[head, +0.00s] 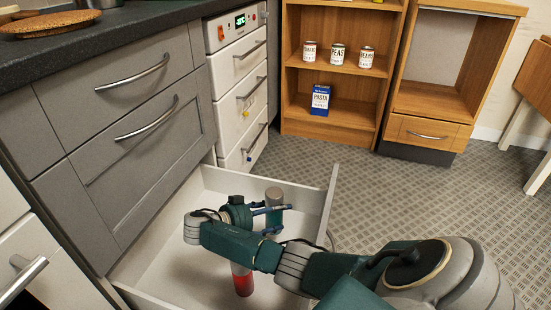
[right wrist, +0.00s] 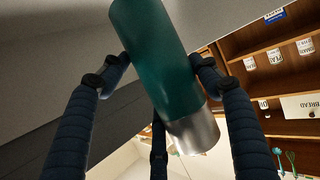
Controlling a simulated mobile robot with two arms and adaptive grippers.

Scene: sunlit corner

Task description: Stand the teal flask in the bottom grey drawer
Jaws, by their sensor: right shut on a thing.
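The teal flask (head: 273,219) has a grey metal cap and looks upright in the head view, over the far part of the open bottom grey drawer (head: 240,181). My right gripper (head: 270,212) is shut around its body. In the right wrist view the teal flask (right wrist: 160,55) sits between the fingers of my right gripper (right wrist: 160,75), with its silver cap toward the bottom of the picture. My arm hides part of the drawer, and I cannot tell whether the flask touches the drawer floor. My left gripper is not in view.
A red cylinder (head: 242,281) stands in the drawer below my right forearm. Closed grey drawers (head: 140,130) rise at the left. Wooden shelves (head: 330,110) with cans and a pasta box stand behind. The drawer floor left of the arm looks clear.

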